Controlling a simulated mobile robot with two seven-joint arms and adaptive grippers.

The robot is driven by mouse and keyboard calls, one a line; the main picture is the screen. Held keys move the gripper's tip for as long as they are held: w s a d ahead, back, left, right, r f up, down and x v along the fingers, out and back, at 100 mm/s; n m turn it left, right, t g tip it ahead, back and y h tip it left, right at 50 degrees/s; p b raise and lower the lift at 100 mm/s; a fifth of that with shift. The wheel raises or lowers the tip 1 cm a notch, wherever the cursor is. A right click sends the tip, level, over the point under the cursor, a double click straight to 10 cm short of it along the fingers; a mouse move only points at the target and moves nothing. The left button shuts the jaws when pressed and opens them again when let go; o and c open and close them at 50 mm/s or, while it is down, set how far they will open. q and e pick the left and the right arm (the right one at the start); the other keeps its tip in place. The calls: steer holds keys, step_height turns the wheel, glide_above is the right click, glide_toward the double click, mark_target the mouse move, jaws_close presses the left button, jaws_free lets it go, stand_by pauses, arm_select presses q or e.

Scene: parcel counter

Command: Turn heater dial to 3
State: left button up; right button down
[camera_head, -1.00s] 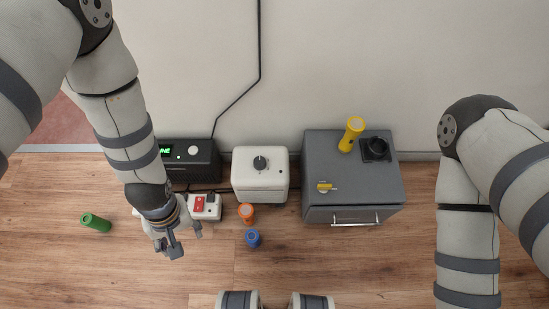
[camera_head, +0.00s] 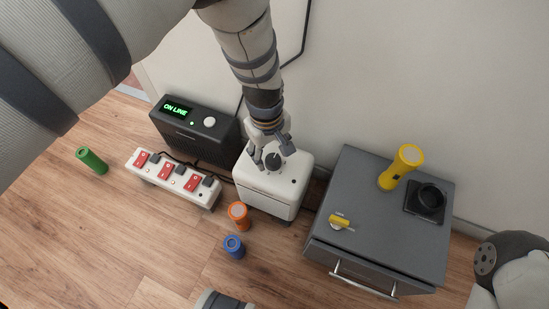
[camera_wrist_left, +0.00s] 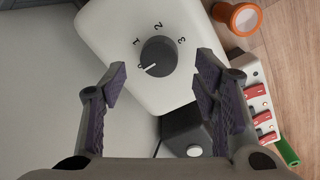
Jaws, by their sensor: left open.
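The heater is a white box (camera_head: 268,203) against the wall, with a dark round dial (camera_head: 273,160) on its top. In the left wrist view, the dial (camera_wrist_left: 158,55) has the numbers 1, 2 and 3 around it. Its white pointer line points to the lower left, short of 1, at a mark that is partly hidden. My left gripper (camera_head: 272,154) is over the heater top with its fingers spread. In the left wrist view its open fingers (camera_wrist_left: 163,82) lie to either side of and just below the dial, holding nothing. My right gripper is out of view.
A grey cabinet (camera_head: 365,250) with a yellow knob and yellow flashlight (camera_head: 402,167) stands right. A black box reading ON LINE (camera_head: 195,130) and a white power strip (camera_head: 172,178) are left.

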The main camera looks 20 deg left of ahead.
mark_target(273, 159)
arm_select(q)
step_height(273, 159, down, 3)
steer(key=shift+w+d+f+b, duration=0.1)
steer(key=shift+f+b, duration=0.05)
steer(key=shift+b, duration=0.3)
steer(key=shift+c, duration=0.2)
steer(key=c, duration=1.1)
